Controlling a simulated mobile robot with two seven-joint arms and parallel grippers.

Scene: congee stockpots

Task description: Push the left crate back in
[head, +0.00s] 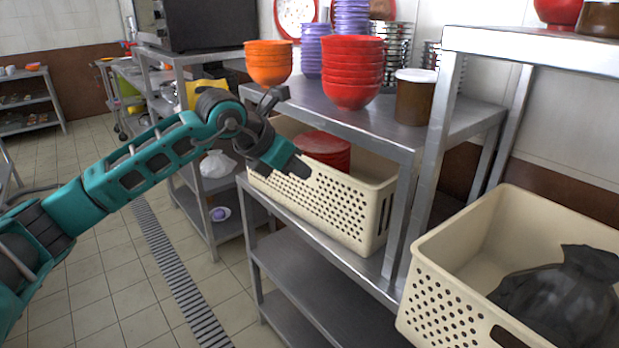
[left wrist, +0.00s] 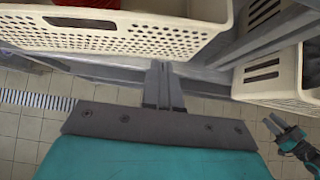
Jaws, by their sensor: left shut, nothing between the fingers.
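The left crate (head: 325,208) is cream with a perforated front wall and a slot handle. My right gripper (left wrist: 284,130) shows small at the right edge of the wrist view.
A second cream crate (head: 440,300) holding a black bag (head: 565,297) stands at right. The rack's top shelf (head: 385,124) carries red bowls (head: 352,75), orange bowls (head: 268,65) and a brown container (head: 414,98). A rack post (head: 432,165) stands between the crates. Tiled floor lies open at left.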

